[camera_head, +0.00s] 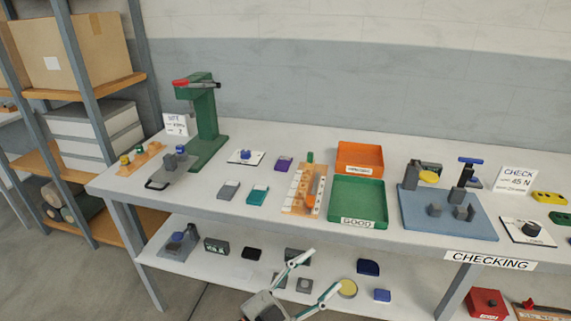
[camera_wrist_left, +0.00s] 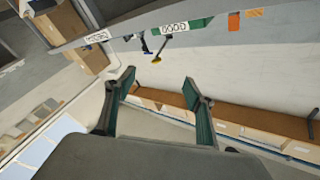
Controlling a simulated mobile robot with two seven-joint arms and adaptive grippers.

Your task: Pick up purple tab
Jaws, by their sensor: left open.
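The purple tab (camera_head: 284,163) lies flat on the white tabletop in the head view, behind the teal tab and left of the orange tray. My left gripper (camera_head: 312,270) is at the bottom of the head view, in front of the table's lower shelf. It is well below and nearer than the purple tab, and apart from it. Its two fingers are spread and empty. In the left wrist view the open fingers (camera_wrist_left: 158,95) point toward the room, with nothing between them. The purple tab cannot be made out in that view. My right gripper is not in view.
A grey tab (camera_head: 228,190) and a teal tab (camera_head: 257,195) lie in front of the purple tab. The green press (camera_head: 205,125) stands to the left. An orange tray (camera_head: 360,153), a green tray (camera_head: 358,212) and a wooden board (camera_head: 296,203) stand to the right.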

